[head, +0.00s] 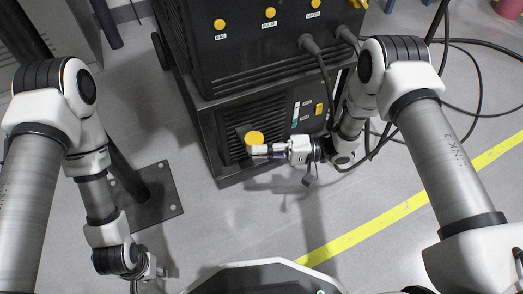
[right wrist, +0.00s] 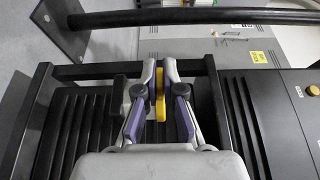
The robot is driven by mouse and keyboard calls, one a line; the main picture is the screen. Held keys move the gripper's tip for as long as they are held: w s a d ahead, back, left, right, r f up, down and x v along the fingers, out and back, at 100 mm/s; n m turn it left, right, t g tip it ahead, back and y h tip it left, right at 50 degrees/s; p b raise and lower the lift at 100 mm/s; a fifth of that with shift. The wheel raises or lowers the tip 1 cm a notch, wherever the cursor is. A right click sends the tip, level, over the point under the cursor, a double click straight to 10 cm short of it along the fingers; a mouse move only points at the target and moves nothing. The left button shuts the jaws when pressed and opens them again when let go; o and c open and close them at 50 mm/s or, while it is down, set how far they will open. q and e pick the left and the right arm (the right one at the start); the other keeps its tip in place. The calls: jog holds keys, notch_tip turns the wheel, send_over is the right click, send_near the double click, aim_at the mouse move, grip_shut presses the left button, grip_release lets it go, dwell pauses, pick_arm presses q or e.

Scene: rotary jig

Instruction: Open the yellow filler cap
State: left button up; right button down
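The yellow filler cap (head: 255,137) is on the lower front of the black machine, and it shows as a round yellow piece in the head view. In the right wrist view the cap (right wrist: 160,97) is a narrow yellow strip between the purple-padded fingers. My right gripper (head: 256,151) is at the cap. Its fingers (right wrist: 160,80) lie close on both sides of the yellow strip and look shut on it. The fingers hide part of the cap. My left gripper (head: 158,271) hangs low at the left over the floor, away from the machine; its fingers are too small to read.
The black machine (head: 225,99) has several yellow knobs and thick cables (head: 318,62) above the cap, near my right arm. A dark post with a base plate (head: 158,207) stands at the left. Grey floor with a yellow line (head: 375,227) is open at the right.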

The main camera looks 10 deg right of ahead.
aim_at(259, 138)
jog(key=shift+r+p, duration=0.3)
jog(key=shift+p, duration=0.25)
jog(key=r+m+p, duration=0.1)
jog(key=p, duration=0.1)
jog(key=r+m+h+p, duration=0.1)
jog(key=p, duration=0.1)
jog(key=r+m+p, duration=0.1)
jog(key=m+p, duration=0.1)
jog(key=p, duration=0.1)
jog(key=shift+w+a+h, duration=0.1)
jog(key=shift+w+h, duration=0.2)
jog(key=shift+h, duration=0.1)
jog(key=shift+w+a+r+m+g+h+p, duration=0.1)
jog(key=shift+w+r+m+g+h+p, duration=0.15)
jog(key=shift+m+p, duration=0.2)
jog(key=shift+w+a+r+m+g+h+p, duration=0.15)
jog(key=shift+m+g+p, duration=0.1)
jog(key=shift+m+p, duration=0.2)
jog(key=shift+d+f, duration=0.1)
